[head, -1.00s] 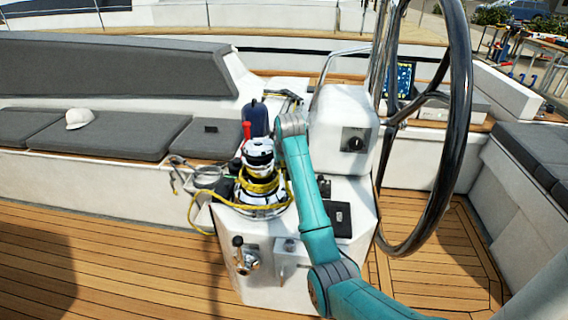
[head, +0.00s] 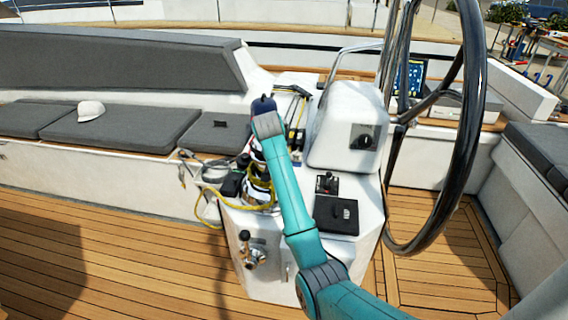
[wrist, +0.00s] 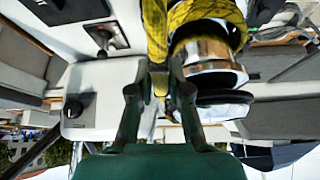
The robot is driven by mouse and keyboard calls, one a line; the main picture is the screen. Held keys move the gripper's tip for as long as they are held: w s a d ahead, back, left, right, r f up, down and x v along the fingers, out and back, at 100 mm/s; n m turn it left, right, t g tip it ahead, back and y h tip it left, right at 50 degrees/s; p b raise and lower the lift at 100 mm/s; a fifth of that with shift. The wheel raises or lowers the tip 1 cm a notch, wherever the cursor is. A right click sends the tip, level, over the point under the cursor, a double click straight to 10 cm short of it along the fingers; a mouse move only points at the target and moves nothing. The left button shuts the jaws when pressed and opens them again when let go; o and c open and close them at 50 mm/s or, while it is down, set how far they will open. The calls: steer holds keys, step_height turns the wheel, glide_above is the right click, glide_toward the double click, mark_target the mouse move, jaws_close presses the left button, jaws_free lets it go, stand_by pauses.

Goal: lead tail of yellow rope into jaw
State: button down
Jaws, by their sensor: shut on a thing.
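In the wrist view the yellow rope (wrist: 154,28) runs down into my gripper (wrist: 160,72), which is shut on it. The silver winch (wrist: 212,72) stands right beside the gripper on the right, with yellow turns (wrist: 208,12) around its drum. The winch appears upside down there, and I cannot clearly make out its jaw. In the head view my arm covers much of the winch (head: 256,190) and hides my gripper. A loose loop of yellow rope (head: 232,205) hangs at the left of the winch.
The winch stands on a white console with a black box (head: 336,215) and a small lever (head: 326,184). A steering wheel (head: 462,130) rises at the right. A dark blue object (head: 263,104) is just behind my arm's end. Grey cushions (head: 125,127) lie at the left.

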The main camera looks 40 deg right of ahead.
steer(key=a+m, duration=0.1)
steer(key=w+a+m+g, duration=0.1)
steer(key=shift+a+m+h, duration=0.2)
steer(key=shift+m+h, duration=0.1)
steer(key=c, duration=0.6)
jaws_free()
steer(key=shift+o, duration=0.2)
step_height(320, 180, up, 9)
stand_by(0.8)
stand_by(0.5)
